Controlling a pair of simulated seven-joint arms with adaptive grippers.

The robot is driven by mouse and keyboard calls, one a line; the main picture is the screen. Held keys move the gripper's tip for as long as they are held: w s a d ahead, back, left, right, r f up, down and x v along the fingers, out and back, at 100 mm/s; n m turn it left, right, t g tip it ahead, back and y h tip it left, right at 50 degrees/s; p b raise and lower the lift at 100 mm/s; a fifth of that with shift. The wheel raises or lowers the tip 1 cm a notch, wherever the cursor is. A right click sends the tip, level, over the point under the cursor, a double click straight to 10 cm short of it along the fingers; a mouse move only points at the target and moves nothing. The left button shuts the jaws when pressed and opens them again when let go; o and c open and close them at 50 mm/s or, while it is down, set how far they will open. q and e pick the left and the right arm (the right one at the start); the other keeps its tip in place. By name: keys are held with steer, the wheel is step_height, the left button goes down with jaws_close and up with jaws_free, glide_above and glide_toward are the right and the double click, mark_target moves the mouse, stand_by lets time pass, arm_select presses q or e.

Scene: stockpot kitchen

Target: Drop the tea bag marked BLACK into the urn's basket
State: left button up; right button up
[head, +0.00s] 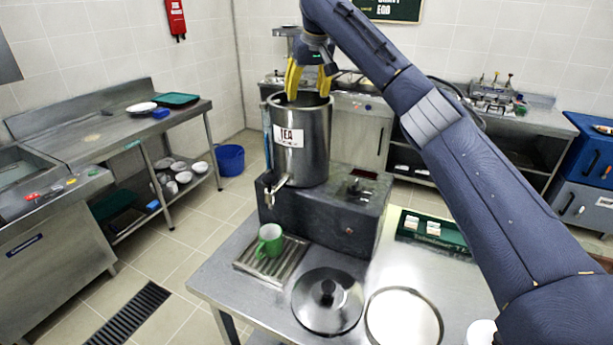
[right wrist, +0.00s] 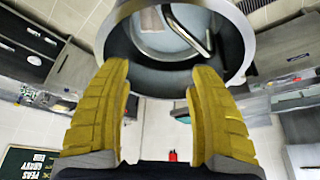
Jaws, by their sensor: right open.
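The steel urn (head: 312,160), labelled TEA, stands on a dark block on the table, its top uncovered. My right gripper (head: 308,96) is over the urn's mouth, fingers pointing down. In the right wrist view its yellow fingers are apart with nothing between them (right wrist: 162,72). Beyond the fingertips shows the urn's rim (right wrist: 240,50), with a bent metal bar (right wrist: 188,34) and a pale round surface inside. I cannot tell whether a tea bag lies in there. Two small white packets (head: 433,229) sit in a green tray (head: 459,240); their markings are unreadable. My left gripper is out of view.
A green mug (head: 270,240) stands on the drip tray (head: 287,262) under the tap. A round lid (head: 340,310) and a pale round plate (head: 403,318) lie at the table's front. My right arm crosses above the table's right side.

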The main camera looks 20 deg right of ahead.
steer(key=v, duration=1.1)
steer(key=shift+s+r, duration=0.2)
steer(key=shift+r, duration=0.15)
